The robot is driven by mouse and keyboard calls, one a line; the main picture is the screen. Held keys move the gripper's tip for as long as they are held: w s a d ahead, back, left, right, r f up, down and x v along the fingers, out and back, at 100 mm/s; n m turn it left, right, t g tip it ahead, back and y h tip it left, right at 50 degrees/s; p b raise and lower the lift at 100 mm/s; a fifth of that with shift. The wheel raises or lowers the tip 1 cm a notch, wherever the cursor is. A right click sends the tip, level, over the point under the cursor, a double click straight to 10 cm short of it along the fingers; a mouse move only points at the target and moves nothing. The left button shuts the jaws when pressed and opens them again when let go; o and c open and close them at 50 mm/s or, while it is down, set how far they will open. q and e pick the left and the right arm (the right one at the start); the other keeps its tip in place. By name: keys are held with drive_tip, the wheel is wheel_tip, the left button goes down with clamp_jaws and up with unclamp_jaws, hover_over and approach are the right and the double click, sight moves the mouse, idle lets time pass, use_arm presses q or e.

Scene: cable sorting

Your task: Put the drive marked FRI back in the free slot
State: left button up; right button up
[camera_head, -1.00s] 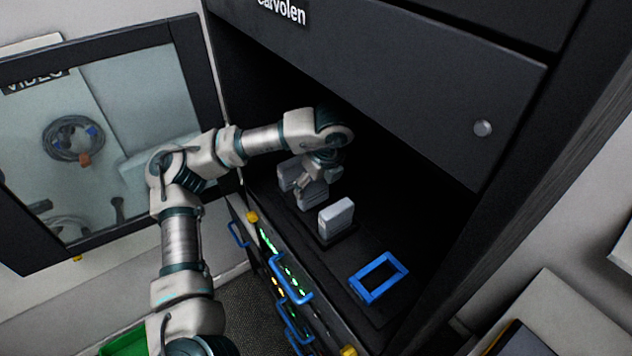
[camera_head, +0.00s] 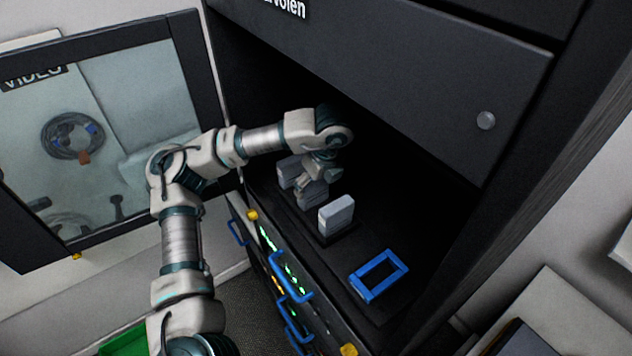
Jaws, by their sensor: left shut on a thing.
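My left arm reaches from the lower left into the dark cabinet. My left gripper (camera_head: 309,181) points down among the grey drives at the back of the row and is shut on a grey drive (camera_head: 312,196). Another grey drive (camera_head: 287,170) stands just behind and left of it. A third grey drive (camera_head: 337,214) stands upright nearer the front, apart from the gripper. No marking can be read on any drive, and the gripper partly hides the slots under it. My right gripper is not in view.
A blue rectangular frame (camera_head: 379,276) lies on the shelf at the right front. Below are units with blue handles (camera_head: 293,283) and green lights. The cabinet's dark upper panel (camera_head: 400,85) hangs over the arm. An open glass door (camera_head: 100,135) stands at the left.

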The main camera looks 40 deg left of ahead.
use_arm(q)
drive_tip(key=shift+f+b, duration=0.35)
drive_tip(key=shift+f, duration=0.35)
idle(0.6)
drive_tip(key=o, duration=1.5)
drive_tip(key=shift+r, duration=0.1)
wheel_tip(320, 180, up, 7)
drive_tip(key=p, duration=0.7)
